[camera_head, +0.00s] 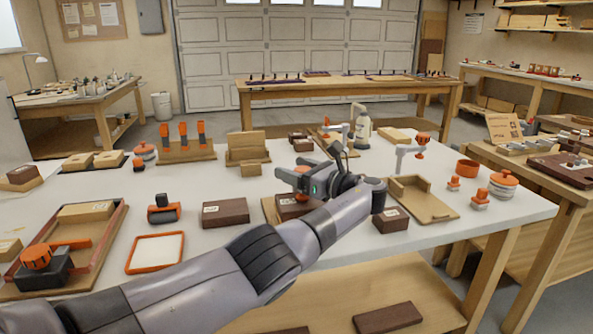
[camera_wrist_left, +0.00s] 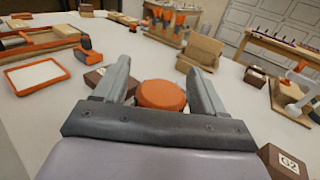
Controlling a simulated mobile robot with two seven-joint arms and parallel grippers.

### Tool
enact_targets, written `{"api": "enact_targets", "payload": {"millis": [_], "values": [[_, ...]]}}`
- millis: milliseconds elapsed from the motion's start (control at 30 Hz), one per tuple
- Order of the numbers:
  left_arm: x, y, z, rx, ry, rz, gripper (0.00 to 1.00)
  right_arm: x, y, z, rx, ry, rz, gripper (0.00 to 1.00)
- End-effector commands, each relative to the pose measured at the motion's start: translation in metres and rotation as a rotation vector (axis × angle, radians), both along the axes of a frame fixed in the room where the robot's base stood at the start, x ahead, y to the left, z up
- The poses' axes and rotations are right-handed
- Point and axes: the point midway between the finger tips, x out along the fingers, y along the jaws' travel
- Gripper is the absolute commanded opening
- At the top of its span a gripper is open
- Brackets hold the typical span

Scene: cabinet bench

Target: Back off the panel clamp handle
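A round orange knob (camera_wrist_left: 161,95), which looks like the clamp handle, shows in the left wrist view. My left gripper (camera_wrist_left: 158,80) has its two grey fingers spread, one on each side of the knob, with a small gap visible beside it. In the head view my left gripper (camera_head: 298,178) is over the middle of the white bench, and its fingers and wrist hide most of the knob. A dark brown block (camera_head: 292,208) shows under the gripper; the rest of the clamp is hidden. My right gripper is in neither view.
A labelled brown block (camera_head: 225,212) stands to the left and another (camera_head: 391,220) to the right. A wooden tray (camera_head: 428,200) lies further right, with a grey stand with an orange knob (camera_head: 420,140) behind it. An orange-rimmed tray (camera_head: 155,252) lies at the front left.

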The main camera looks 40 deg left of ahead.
Motion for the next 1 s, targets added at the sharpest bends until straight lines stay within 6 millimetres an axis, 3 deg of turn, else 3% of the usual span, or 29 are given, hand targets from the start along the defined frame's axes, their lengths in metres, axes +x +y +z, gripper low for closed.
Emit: {"api": "enact_targets", "payload": {"millis": [233,633,1000], "values": [[0.000,-0.010,-0.001,-0.002,0.001,-0.004,0.71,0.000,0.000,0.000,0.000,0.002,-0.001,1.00],[-0.005,-0.067,-0.001,-0.001,-0.001,-0.002,0.71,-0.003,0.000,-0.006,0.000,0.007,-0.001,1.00],[-0.006,-0.071,0.000,0.000,0.000,0.000,0.71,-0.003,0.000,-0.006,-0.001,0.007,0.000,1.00]]}}
